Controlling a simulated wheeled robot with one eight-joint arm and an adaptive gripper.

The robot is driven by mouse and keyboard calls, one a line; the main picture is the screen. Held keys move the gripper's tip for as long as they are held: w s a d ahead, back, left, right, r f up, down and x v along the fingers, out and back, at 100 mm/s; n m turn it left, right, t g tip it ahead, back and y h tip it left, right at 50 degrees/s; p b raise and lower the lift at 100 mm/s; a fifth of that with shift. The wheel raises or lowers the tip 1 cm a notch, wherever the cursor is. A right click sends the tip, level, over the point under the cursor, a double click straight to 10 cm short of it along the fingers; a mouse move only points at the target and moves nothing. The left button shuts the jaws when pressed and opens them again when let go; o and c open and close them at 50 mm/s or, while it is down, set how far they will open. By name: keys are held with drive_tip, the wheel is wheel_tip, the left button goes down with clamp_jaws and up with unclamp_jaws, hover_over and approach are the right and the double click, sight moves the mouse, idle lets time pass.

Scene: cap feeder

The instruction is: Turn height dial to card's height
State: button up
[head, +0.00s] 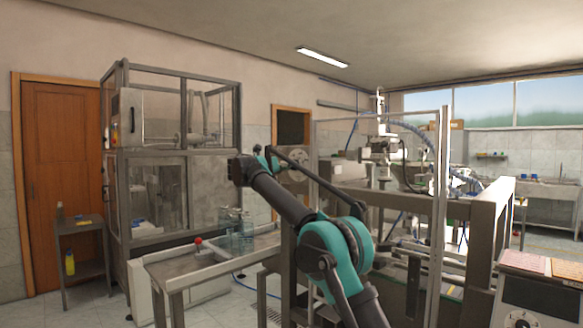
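An orange-red printed card (523,262) and a paler card (566,269) lie on top of that panel's housing. Their text cannot be read. A second round, dial-like part (298,156) shows on a grey unit behind my arm; I cannot tell what it is. My teal and dark arm is folded in the middle of the view. I cannot make out my gripper.
A framed machine (489,215) with clear panels stands close at right. A small side table (80,226) is by the wooden door.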

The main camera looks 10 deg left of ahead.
drive_tip(key=shift+f, duration=0.1)
drive_tip(key=o, duration=1.1)
drive_tip(key=v, duration=1.2)
drive_tip(key=shift+a, duration=0.1)
